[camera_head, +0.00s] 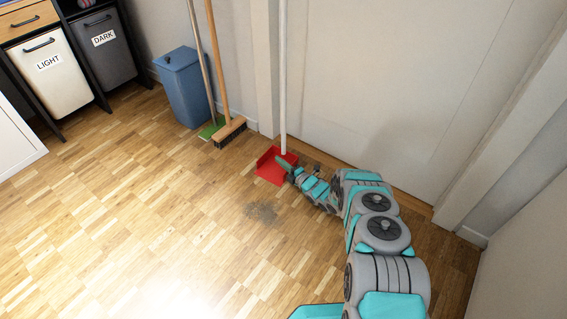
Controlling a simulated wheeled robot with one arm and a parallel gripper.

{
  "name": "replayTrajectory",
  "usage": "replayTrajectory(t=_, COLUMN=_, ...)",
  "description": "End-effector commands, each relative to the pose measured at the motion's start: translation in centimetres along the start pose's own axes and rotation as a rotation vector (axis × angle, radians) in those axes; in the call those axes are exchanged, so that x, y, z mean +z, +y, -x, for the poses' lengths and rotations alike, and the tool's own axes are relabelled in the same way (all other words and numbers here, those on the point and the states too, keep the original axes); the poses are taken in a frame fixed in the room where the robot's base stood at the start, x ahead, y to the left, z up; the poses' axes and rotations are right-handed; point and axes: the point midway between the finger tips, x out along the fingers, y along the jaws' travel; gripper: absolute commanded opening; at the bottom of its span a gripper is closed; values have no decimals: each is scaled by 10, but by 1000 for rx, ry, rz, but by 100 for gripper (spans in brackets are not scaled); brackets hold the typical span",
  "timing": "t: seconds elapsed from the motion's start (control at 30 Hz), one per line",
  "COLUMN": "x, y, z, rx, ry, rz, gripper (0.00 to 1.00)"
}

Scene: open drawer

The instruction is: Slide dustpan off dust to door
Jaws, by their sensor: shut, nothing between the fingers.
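The red dustpan (268,167) with its long white upright handle (283,80) stands on the wood floor by the white door (365,90), close to the door frame. A grey patch of dust (262,212) lies on the bare floor in front of the dustpan, apart from it. My gripper (283,163) is at the right side of the dustpan, low near the floor. It is shut with nothing between its fingers. Whether it touches the dustpan cannot be told. My arm hides part of the floor and the lower door.
A broom (230,130) and a green-headed mop (212,130) lean on the wall to the left. A blue bin (185,88) and laundry bins marked LIGHT (52,75) and DARK (103,50) stand farther left. The floor at centre left is clear.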

Motion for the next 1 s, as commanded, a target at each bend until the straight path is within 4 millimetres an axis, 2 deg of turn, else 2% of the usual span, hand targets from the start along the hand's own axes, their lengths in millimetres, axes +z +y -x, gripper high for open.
replayTrajectory(t=0.23, x=1, y=3, z=26, rx=2, ry=-1, rz=1, gripper=0)
replayTrajectory(t=0.6, x=1, y=1, z=85, rx=0, ry=-3, rz=0, gripper=0)
replayTrajectory(t=0.8, x=1, y=1, z=98, rx=0, ry=-1, rz=2, gripper=0)
replayTrajectory(t=1.0, x=1, y=1, z=98, rx=0, ry=0, rz=2, gripper=0)
